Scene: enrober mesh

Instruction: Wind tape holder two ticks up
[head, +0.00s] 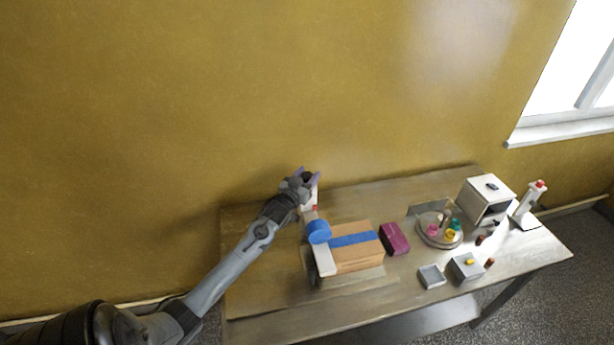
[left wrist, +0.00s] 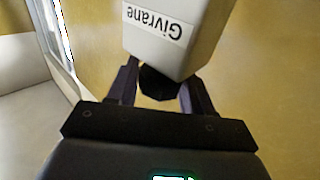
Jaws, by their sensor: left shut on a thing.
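The tape holder carries a blue tape roll (head: 319,231) beside a cardboard box with a blue tape strip (head: 352,241). My left gripper (head: 306,174) is at the upper end of the holder's post, close to the wall. In the left wrist view my left gripper (left wrist: 158,88) is shut on a dark round knob (left wrist: 160,81) under a white housing (left wrist: 172,38). The housing bears the label "Givrane", upside down in this view. My gripper hides part of the post top in the head view. My right gripper is not in view.
A maroon box (head: 395,239) stands right of the cardboard box. The table (head: 265,295) is clear at front left.

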